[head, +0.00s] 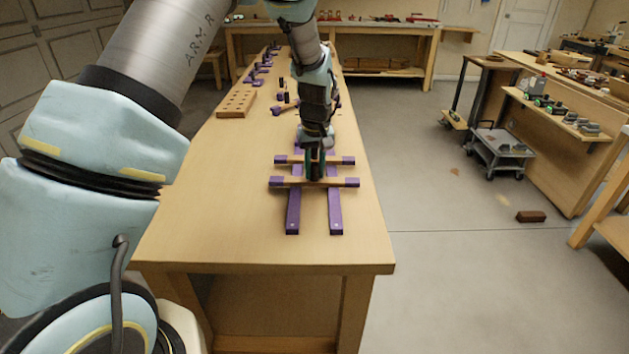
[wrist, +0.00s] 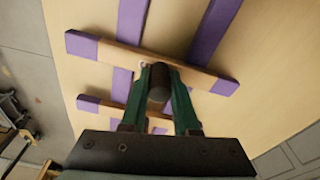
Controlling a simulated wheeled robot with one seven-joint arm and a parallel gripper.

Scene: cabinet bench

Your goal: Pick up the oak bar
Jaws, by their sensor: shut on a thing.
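The oak bar (head: 338,182), wooden with purple ends, lies crosswise over two purple rails near the front of the bench. It also shows in the wrist view (wrist: 203,73), slightly tilted in the picture. A dark round grip (wrist: 158,93) is at its middle. My gripper (head: 315,175) points down over the bar, and its green fingers are shut on this grip, one on each side. I cannot tell whether the bar rests on the rails or is just above them. The fingers hide the bar's middle in the head view.
A second similar bar (head: 340,160) lies just behind, parallel, across the same rails. A wooden block with holes (head: 236,104) and several purple pieces stand farther back. The bench top (head: 215,210) is clear at left front. A grey cart (head: 500,145) stands on the floor at right.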

